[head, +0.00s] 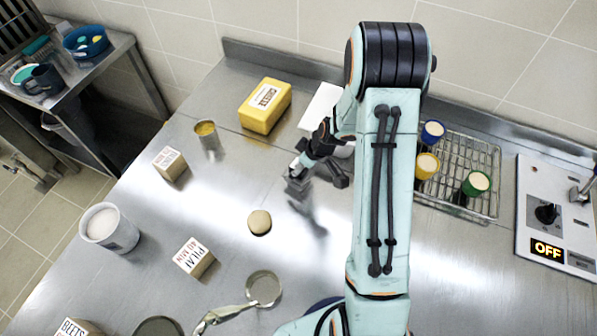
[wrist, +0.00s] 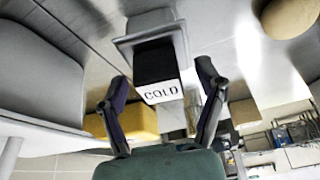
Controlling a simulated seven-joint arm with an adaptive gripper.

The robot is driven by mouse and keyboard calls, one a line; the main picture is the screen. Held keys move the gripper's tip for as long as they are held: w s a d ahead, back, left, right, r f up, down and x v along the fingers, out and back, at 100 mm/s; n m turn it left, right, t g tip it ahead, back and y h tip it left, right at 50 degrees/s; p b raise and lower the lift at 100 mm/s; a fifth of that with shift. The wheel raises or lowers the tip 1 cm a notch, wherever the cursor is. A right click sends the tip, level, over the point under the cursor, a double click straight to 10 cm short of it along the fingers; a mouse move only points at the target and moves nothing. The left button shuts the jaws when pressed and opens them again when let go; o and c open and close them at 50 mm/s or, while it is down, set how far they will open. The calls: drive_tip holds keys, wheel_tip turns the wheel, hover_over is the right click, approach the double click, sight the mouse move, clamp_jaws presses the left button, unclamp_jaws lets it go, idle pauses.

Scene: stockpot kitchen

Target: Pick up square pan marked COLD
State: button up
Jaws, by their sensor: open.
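The square pan marked COLD (wrist: 161,92) shows in the wrist view as a dark block with a white front lettered COLD, with a grey flat edge behind it. My gripper (wrist: 163,72) is open, with one finger on each side of the block and visible gaps between. In the head view my gripper (head: 318,168) is low over the middle of the steel counter. A small grey piece under it there may be the pan, but my gripper and arm hide much of that spot.
A yellow box (head: 265,105) and a metal can (head: 207,134) stand to the left. A round tan item (head: 259,222) lies nearer the front. A wire rack (head: 462,165) with three coloured cups is right of my arm. Bare counter lies left of my gripper.

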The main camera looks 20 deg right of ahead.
clamp_jaws()
drive_tip(key=shift+r, duration=0.1)
